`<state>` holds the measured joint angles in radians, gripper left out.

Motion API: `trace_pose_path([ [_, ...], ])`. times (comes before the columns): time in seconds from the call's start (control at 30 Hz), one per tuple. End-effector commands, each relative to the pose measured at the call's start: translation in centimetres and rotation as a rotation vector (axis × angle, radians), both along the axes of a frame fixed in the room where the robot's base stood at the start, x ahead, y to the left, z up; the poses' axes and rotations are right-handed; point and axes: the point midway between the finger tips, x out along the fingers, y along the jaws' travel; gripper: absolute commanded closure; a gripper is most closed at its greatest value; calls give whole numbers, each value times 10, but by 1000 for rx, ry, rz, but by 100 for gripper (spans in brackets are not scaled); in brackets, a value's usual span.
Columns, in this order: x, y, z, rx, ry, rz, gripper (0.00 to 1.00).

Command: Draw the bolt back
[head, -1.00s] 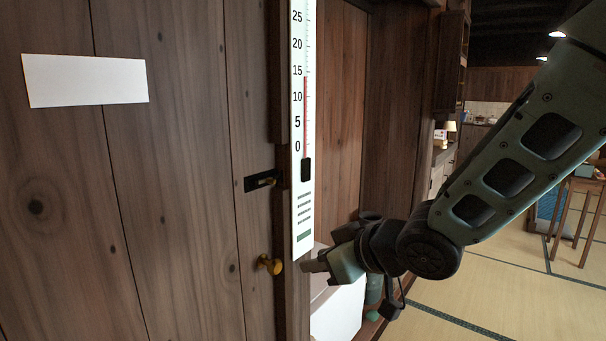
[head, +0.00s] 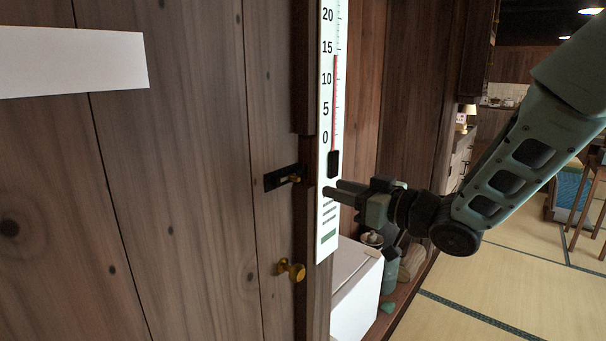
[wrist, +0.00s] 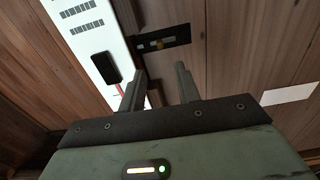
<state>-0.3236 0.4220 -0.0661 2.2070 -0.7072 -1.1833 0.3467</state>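The bolt (head: 293,179) is a small brass piece on a black plate (head: 272,181), fixed near the right edge of the plank door (head: 195,130). The bolt (wrist: 158,44) also shows in the wrist view, beyond my fingers and near the middle top. My gripper (head: 337,190) is to the right of the bolt, in front of the thermometer board, and apart from the bolt. In the wrist view my gripper (wrist: 157,85) has its two fingers spread with nothing between them. A round brass knob (head: 291,270) sits lower on the door.
A tall white thermometer board (head: 327,215) hangs on the post right beside the bolt, close to my fingers. A white box (head: 356,285) stands below my gripper. Open tatami floor (head: 480,285) lies to the right.

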Motion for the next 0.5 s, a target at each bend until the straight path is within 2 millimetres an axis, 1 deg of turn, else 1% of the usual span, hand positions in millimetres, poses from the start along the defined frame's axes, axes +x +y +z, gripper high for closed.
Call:
trace_pose_path([
  [0.03,6,10,2,-1,1,4,67],
  [0.2,28,38,2,-1,1,3,67],
  [0.37,45,60,2,0,0,2,67],
  [0.5,56,72,1,-1,0,0,67],
])
